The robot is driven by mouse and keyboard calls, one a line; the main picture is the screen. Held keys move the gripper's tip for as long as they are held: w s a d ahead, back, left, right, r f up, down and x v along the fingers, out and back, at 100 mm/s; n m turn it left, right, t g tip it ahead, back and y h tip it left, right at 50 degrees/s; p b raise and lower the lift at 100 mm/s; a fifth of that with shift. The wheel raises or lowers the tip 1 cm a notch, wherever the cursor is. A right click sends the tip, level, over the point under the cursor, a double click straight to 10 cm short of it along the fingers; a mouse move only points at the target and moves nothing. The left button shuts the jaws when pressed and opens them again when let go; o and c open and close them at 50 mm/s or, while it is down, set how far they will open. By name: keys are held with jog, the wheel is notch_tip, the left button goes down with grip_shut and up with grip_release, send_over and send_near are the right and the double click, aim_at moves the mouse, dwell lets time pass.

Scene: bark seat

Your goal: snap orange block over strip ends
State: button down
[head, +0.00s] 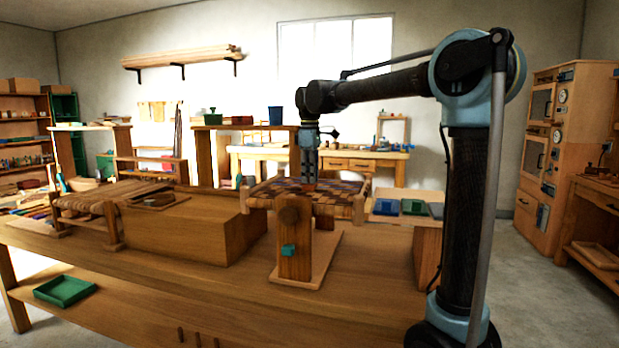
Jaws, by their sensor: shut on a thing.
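My gripper (309,178) points straight down over the woven seat (270,192) in the middle of the bench. It is shut on a small orange block (309,187), which shows just under the fingertips, low over the weave. I cannot tell whether the block touches the strips. The seat is a checker of brown, tan and dark strips in a wooden frame, held on a wooden stand (295,250). Individual strip ends are too small to make out, and the fingers hide the spot under the block.
A large wooden block (190,228) and a slatted piece (88,198) stand to the left. Blue (386,207) and green (413,207) trays lie to the right. A green tray (65,290) is at lower left. The front bench top is mostly clear.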

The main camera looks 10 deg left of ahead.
jog(key=shift+f, duration=0.15)
dwell(0.5)
jog(key=c, duration=1.5)
grip_release()
jog(key=shift+c, duration=0.2)
jog(key=o, duration=0.5)
jog(key=shift+r, duration=3.5)
